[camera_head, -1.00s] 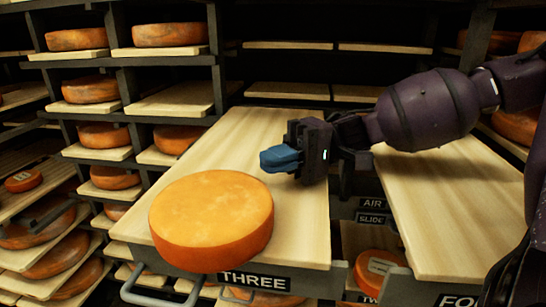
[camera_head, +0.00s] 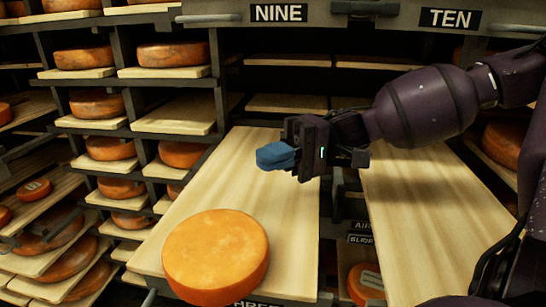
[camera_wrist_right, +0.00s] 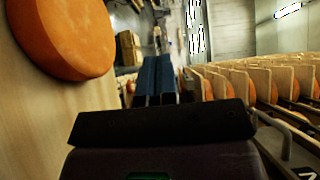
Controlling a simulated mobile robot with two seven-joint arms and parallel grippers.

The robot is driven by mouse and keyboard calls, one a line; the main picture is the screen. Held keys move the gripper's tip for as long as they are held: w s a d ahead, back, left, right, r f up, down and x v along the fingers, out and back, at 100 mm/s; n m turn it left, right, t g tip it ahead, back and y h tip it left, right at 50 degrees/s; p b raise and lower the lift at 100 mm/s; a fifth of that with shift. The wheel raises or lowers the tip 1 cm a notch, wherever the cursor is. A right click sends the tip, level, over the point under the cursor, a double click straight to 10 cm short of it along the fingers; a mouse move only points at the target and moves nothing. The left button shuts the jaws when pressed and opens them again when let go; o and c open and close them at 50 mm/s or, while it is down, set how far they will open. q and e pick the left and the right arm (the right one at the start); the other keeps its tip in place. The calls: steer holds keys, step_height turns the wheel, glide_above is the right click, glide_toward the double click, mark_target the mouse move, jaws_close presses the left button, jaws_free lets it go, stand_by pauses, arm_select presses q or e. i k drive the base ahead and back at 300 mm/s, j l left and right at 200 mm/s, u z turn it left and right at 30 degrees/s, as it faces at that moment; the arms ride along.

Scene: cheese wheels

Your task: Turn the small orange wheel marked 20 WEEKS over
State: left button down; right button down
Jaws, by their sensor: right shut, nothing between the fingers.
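A big orange cheese wheel (camera_head: 216,255) lies flat on the pulled-out wooden board (camera_head: 235,180) marked THREE; no label shows on its top. In the right wrist view the same wheel (camera_wrist_right: 65,35) is at the upper left. A small orange wheel with a pale label (camera_head: 366,283) sits low between the two boards, and another labelled small wheel (camera_head: 34,190) is on a shelf at far left. I cannot read either label. My right gripper (camera_head: 272,156), with blue fingers, is shut and empty above the board, behind the big wheel. Its fingers also show in the wrist view (camera_wrist_right: 155,78). My left gripper is out of view.
A second pulled-out board (camera_head: 430,220) at right is bare. Racks of wheels on shelves stand at left, with wheels such as this one (camera_head: 172,55). Drawer fronts marked NINE (camera_head: 279,13) and TEN (camera_head: 450,18) hang above. The board around my right gripper is clear.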

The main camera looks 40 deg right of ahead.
mark_target(216, 258)
steer(key=k+j, duration=0.15)
steer(key=j, duration=0.15)
steer(key=k+j, duration=0.2)
steer(key=j, duration=0.15)
steer(key=k, duration=0.5)
